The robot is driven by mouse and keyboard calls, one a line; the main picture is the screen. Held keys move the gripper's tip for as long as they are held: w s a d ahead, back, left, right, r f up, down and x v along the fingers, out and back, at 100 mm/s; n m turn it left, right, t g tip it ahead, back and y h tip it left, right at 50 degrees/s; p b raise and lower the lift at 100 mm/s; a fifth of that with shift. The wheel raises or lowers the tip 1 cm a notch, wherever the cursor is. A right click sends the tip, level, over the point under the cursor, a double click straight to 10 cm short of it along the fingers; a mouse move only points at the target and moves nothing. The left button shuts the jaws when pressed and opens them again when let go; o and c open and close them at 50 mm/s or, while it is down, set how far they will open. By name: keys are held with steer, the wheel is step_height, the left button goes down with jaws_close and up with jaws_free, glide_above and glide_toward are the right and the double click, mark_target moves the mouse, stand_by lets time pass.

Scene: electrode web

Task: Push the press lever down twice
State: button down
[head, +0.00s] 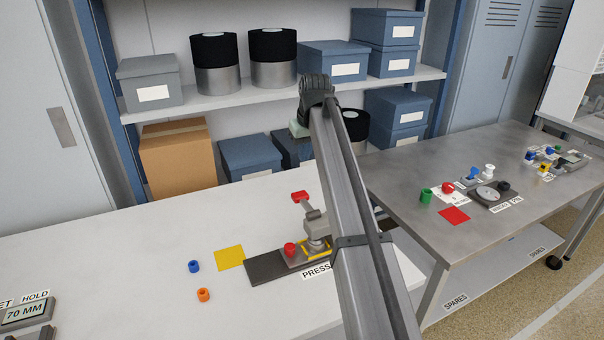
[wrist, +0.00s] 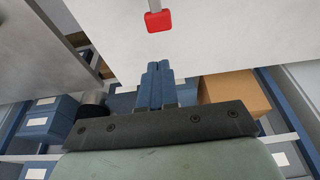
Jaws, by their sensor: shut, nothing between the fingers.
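The press (head: 316,228) stands on a dark base on the white table, with the PRESS label (head: 316,272) in front. Its lever ends in a red handle (head: 300,197), which sits above the press body and points up and away to the back left. In the wrist view the red handle (wrist: 158,21) is at the top centre. My gripper (wrist: 155,66) has its blue fingers together and empty, apart from the handle and below it in that picture. In the head view my arm hides the fingers and covers the right side of the press.
A red knob-like piece (head: 290,249) is on the press base. A yellow square (head: 229,257), a blue piece (head: 194,266) and an orange piece (head: 203,294) lie to the left. Shelves with blue boxes (head: 335,62) stand behind. A grey side table (head: 440,170) is at right.

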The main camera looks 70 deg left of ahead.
glide_above(299, 192)
steer(key=d, duration=0.1)
steer(key=f, duration=1.1)
steer(key=shift+d+f, duration=0.2)
steer(key=shift+f, duration=0.9)
steer(key=shift+a+f, duration=0.1)
steer(key=shift+x, duration=1.15)
steer(key=shift+a+f+h, duration=0.25)
steer(key=shift+a+h, duration=0.05)
steer(key=shift+f+h, duration=0.3)
steer(key=shift+h, duration=0.1)
steer(key=shift+d+f, duration=0.15)
steer(key=shift+f, duration=0.2)
steer(key=shift+d+f, duration=0.2)
steer(key=shift+f, duration=1.45)
